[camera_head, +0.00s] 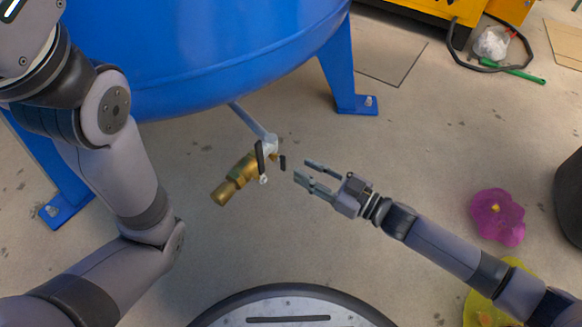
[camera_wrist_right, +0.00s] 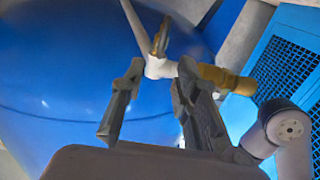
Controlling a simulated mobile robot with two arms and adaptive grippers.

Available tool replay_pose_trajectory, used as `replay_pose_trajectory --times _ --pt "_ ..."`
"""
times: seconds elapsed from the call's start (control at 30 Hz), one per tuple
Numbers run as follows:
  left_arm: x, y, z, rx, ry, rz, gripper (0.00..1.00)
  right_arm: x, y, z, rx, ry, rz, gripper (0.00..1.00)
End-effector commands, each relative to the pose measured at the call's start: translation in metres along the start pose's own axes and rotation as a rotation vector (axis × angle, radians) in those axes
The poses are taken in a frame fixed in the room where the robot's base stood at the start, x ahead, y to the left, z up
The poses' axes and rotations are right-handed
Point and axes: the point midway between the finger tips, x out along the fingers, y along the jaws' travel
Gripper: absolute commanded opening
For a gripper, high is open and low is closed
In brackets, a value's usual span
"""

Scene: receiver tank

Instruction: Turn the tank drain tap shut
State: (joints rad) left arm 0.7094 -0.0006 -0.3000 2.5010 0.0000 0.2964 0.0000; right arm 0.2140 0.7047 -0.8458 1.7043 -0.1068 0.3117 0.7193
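The drain tap (camera_head: 232,180) is a brass body on a pale pipe (camera_head: 250,122) that slopes down from under the blue tank (camera_head: 200,50). A dark upright handle piece (camera_head: 260,157) stands at its pipe end, with a smaller dark piece just right of it. My right gripper (camera_head: 302,171) is open and empty, a short gap right of the tap, fingers pointing at it. In the right wrist view the pale joint of the pipe (camera_wrist_right: 157,67) shows between and beyond the fingertips, with the brass body (camera_wrist_right: 225,76) to the right. My left gripper is out of view.
A blue tank leg (camera_head: 340,70) stands behind and right of the tap. My left arm (camera_head: 115,180) fills the left side. A magenta item (camera_head: 497,217) and a yellow one (camera_head: 478,305) lie on the floor at right. The floor around the tap is clear.

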Motion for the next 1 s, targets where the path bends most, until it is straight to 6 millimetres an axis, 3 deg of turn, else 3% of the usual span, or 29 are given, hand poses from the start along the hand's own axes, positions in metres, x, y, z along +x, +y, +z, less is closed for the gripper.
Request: replay_pose_trajectory --times 0.1,0.33,0.7,1.0 --pt "-0.017 0.003 -0.004 -0.001 -0.005 -0.002 0.15 0.024 0.0 0.003 -0.002 0.004 -0.002 0.28" --pt "-0.026 0.005 -0.007 -0.001 -0.006 -0.002 0.15 0.049 0.0 0.001 -0.001 0.002 0.0 0.28" --pt "-0.027 0.005 -0.008 -0.001 -0.005 -0.001 0.15 0.053 0.0 0.0 0.0 0.0 0.0 0.28" --pt "-0.027 0.005 -0.008 -0.001 -0.005 -0.001 0.15 0.053 0.0 0.0 0.0 0.0 0.0 0.08"
